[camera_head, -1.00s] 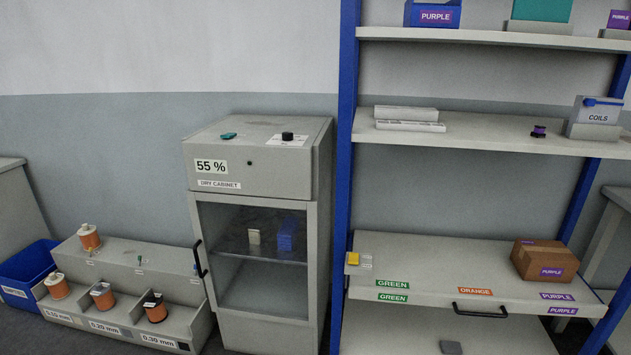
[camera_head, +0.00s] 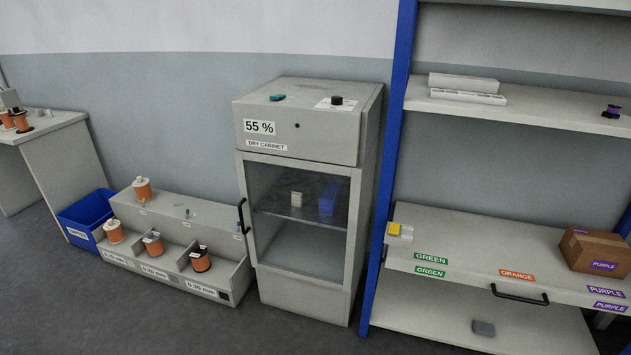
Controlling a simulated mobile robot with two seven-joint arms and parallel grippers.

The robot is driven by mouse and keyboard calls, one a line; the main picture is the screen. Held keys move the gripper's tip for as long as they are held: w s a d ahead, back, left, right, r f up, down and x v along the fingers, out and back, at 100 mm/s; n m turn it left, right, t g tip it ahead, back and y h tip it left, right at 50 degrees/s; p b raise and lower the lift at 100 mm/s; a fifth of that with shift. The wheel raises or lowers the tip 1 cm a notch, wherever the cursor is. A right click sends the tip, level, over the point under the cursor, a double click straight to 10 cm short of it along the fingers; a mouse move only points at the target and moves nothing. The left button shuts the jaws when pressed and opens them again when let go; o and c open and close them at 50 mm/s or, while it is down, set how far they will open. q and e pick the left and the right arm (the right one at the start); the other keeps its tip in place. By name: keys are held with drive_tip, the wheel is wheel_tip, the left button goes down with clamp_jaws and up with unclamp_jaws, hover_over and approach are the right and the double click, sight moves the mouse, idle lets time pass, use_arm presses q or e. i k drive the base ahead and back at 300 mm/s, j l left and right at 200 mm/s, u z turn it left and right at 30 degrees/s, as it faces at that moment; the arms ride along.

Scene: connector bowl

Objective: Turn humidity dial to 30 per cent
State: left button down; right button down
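The dry cabinet (camera_head: 250,200) stands in the middle of the view with its glass door shut. Its display (camera_head: 259,127) reads 55 %. A black round dial (camera_head: 336,101) sits on top of the cabinet, on a white label plate whose print is too small to read. A small teal object (camera_head: 277,98) lies on the cabinet top, left of the dial. Neither of my grippers is in view.
A blue shelf unit (camera_head: 392,150) stands close on the cabinet's right. A spool rack (camera_head: 215,280) with orange spools and a blue bin (camera_head: 84,215) stand on the floor to the left. A table (camera_head: 62,125) is at far left. The grey floor in front is clear.

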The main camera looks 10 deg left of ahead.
sight(337, 100)
drive_tip(key=i+j+z, duration=0.1)
drive_tip(key=j, duration=0.3)
drive_tip(key=i+j+z, duration=0.1)
drive_tip(key=i+j, duration=0.15)
drive_tip(key=j, duration=0.15)
drive_tip(key=i+j+z, duration=0.15)
drive_tip(key=j, duration=0.25)
drive_tip(key=i+j+z, duration=0.1)
drive_tip(key=j, duration=0.35)
drive_tip(key=i+j+z, duration=0.1)
drive_tip(key=j, duration=0.35)
drive_tip(key=i+j+z, duration=0.1)
drive_tip(key=j, duration=0.35)
drive_tip(key=i+j+z, duration=0.1)
drive_tip(key=j, duration=0.35)
drive_tip(key=i, duration=0.1)
